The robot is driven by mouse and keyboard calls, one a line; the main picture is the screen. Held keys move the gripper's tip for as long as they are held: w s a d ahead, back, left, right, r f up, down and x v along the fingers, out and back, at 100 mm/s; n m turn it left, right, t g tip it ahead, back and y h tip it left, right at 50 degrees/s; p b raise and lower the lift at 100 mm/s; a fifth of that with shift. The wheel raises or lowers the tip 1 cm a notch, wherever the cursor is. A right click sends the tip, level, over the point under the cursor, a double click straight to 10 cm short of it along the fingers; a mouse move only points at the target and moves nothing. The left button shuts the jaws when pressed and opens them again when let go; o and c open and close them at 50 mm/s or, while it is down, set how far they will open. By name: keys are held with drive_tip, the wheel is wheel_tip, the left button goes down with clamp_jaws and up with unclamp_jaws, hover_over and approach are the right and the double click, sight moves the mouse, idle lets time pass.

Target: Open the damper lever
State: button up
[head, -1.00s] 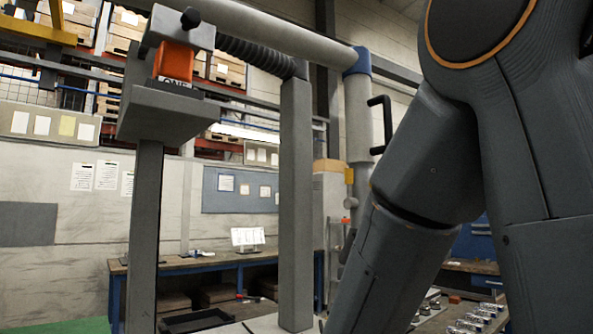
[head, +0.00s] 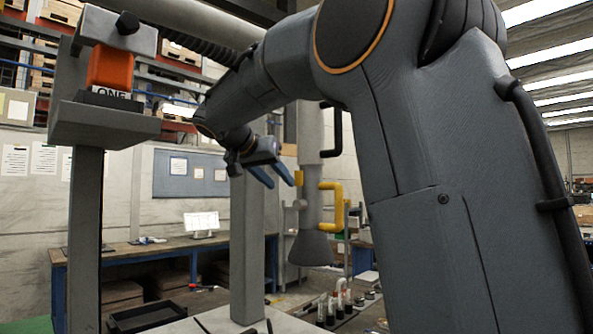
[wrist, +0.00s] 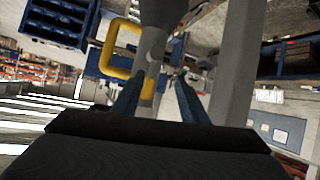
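A grey extraction duct (head: 311,222) hangs down to a cone-shaped hood. It carries a large yellow loop handle (head: 340,192) and a small yellow tab (head: 299,181) on its side. I cannot tell for certain which part is the damper lever. My gripper (head: 277,176), with two blue fingers, is just left of the duct in the head view, open and empty. In the wrist view the fingers (wrist: 157,100) are apart. The yellow loop (wrist: 112,50) lies beyond the left finger, and the yellow tab (wrist: 147,88) shows between the fingers. I see no contact.
A grey post (head: 247,245) stands behind my gripper. A black handle (head: 333,131) sits higher on the duct. At left, an orange block marked ONE (head: 110,68) rests on a grey stand. A workbench (head: 150,250) runs along the wall.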

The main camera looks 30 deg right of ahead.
sight(296, 171)
wheel_tip(296, 171, up, 6)
drive_tip(key=d+m+h, duration=0.1)
drive_tip(key=d+m, duration=0.1)
drive_tip(key=shift+p+x, duration=1.6)
drive_tip(key=shift+x, duration=1.9)
drive_tip(key=shift+s+f, duration=0.1)
drive_tip(key=shift+f, duration=0.1)
drive_tip(key=shift+a, duration=0.1)
clamp_jaws()
